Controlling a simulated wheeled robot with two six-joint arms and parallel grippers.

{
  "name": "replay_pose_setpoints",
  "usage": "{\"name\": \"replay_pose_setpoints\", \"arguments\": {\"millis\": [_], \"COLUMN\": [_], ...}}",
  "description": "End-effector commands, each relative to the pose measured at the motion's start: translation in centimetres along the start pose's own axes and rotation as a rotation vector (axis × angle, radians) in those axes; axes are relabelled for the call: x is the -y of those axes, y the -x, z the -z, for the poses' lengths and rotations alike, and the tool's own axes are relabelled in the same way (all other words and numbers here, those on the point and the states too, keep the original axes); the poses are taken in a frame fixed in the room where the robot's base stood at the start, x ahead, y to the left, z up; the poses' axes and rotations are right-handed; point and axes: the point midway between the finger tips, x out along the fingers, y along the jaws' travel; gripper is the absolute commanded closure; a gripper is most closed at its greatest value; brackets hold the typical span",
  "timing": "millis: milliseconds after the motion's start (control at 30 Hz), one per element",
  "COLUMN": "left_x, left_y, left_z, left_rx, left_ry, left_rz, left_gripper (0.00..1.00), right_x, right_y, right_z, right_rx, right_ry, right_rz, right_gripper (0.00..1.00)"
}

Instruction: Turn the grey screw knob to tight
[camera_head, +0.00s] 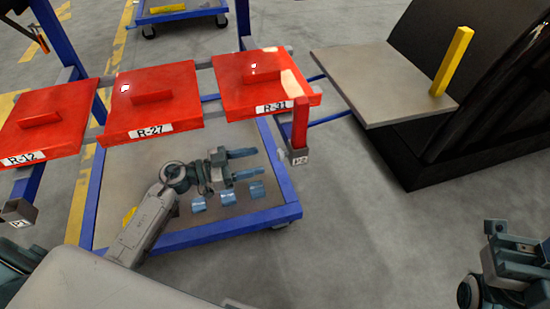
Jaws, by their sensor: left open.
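I cannot clearly pick out a grey screw knob in the head view. Two small grey labelled blocks show on the blue cart: one (298,157) under a red upright handle (300,122), and one (18,212) at the left edge. My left gripper (245,164) is open with its blue fingers pointing right, and nothing shows between them. It appears over the cart's lower shelf, left of the block with the red handle and apart from it. My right gripper (510,265) is at the lower right edge, partly cut off, away from the cart; its jaws are unclear.
Red cases R-12 (45,135), R-27 (152,108) and R-31 (258,82) lie on the blue cart (225,232). Three blue cylinders (228,197) are on its lower shelf. A grey platform (375,80) with a yellow post (453,62) juts from a black body. Floor between is clear.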

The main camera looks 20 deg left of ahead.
Motion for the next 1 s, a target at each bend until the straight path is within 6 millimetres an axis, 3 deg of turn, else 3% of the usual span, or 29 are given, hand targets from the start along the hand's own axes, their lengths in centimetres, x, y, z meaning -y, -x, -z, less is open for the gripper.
{"name": "replay_pose_setpoints", "arguments": {"millis": [100, 333, 767, 1000], "left_x": [0.0, 0.0, 0.0, 0.0], "left_y": [-2.4, -5.5, -6.6, -6.6], "left_z": [-0.1, -0.1, -0.1, -0.1], "left_rx": [-0.006, -0.003, 0.000, 0.000], "left_ry": [-0.001, 0.000, 0.000, 0.000], "left_rz": [0.001, 0.002, 0.001, 0.001], "left_gripper": [0.48, 0.48, 0.48, 0.91], "right_x": [0.0, 0.0, 0.0, 0.0], "right_y": [0.4, 0.5, 0.5, 0.5], "right_z": [0.0, 0.0, 0.0, 0.1], "right_rx": [-0.009, -0.024, -0.027, -0.029], "right_ry": [0.001, 0.002, 0.002, 0.002], "right_rz": [-0.004, -0.009, -0.011, -0.011], "right_gripper": [1.00, 1.00, 1.00, 1.00]}}
